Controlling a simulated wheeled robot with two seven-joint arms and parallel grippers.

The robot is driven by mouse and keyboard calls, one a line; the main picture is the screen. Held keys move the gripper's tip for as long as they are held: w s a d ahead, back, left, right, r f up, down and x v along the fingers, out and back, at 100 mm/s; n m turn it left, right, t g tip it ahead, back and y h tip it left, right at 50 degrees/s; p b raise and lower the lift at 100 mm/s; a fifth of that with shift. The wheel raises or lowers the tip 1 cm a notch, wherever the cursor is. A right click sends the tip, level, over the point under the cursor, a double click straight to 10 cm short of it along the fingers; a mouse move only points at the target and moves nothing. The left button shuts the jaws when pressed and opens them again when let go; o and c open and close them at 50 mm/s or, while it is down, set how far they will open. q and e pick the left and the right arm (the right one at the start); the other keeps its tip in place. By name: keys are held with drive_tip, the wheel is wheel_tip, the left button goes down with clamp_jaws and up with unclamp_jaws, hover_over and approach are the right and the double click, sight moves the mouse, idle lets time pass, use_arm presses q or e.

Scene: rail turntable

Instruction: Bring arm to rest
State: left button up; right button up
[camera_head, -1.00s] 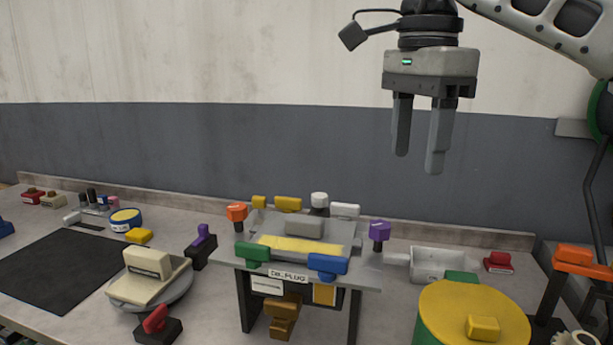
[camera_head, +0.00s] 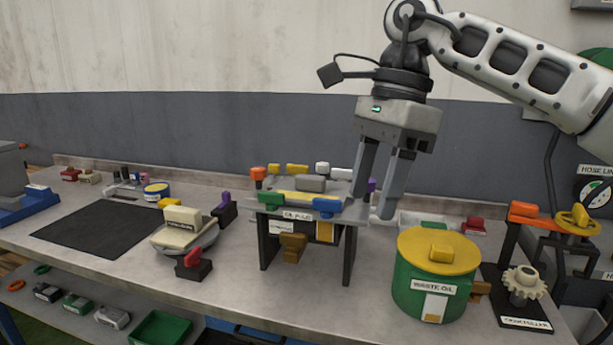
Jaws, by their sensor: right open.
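My right gripper (camera_head: 375,205) hangs from its arm, which comes in from the upper right. Its two grey fingers point down and are apart, with nothing between them. In the picture the fingers overlap the right side of a grey fixture stand (camera_head: 350,250) with coloured handles. They hide part of a purple handle and of a pale tray behind. I cannot tell that they touch anything. My left gripper is not in view.
A green waste oil drum (camera_head: 430,292) with a yellow lid stands right of the fixture. An orange stand with a gear (camera_head: 523,283) is at the far right. A lower shelf holds a green bin (camera_head: 160,328).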

drive_tip(key=s+a+f+m+g+y, duration=0.2)
drive_tip(key=s+a+f+m+y, duration=0.25)
drive_tip(key=a+y, duration=0.4)
drive_tip(key=s+a+f+m+g+y, duration=0.3)
drive_tip(key=a+f+m+y, duration=0.15)
drive_tip(key=a+y, duration=0.4)
drive_tip(key=w+d+f+m+t+h, duration=0.2)
drive_tip(key=d+f+m+t+h, duration=0.15)
drive_tip(key=f+m+t, duration=0.6)
drive_tip(key=w+d+f+m+t+h, duration=0.1)
drive_tip(key=d+f+m+t+h, duration=0.35)
drive_tip(key=m, duration=0.95)
drive_tip(key=w+d+f+m+t+h, duration=0.15)
drive_tip(key=d+f+m+t, duration=0.35)
drive_tip(key=m+t, duration=0.6)
drive_tip(key=s+d+f+m+g+h, duration=0.3)
drive_tip(key=s+f, duration=0.4)
drive_tip(key=f, duration=0.3)
drive_tip(key=s+d+f+m+g+h, duration=0.4)
drive_tip(key=s+d+f+m+g, duration=0.1)
drive_tip(key=s+d+f+m, duration=0.3)
drive_tip(key=shift+s+f+g, duration=0.25)
drive_tip(key=shift+f+g, duration=0.05)
drive_tip(key=shift+f, duration=0.55)
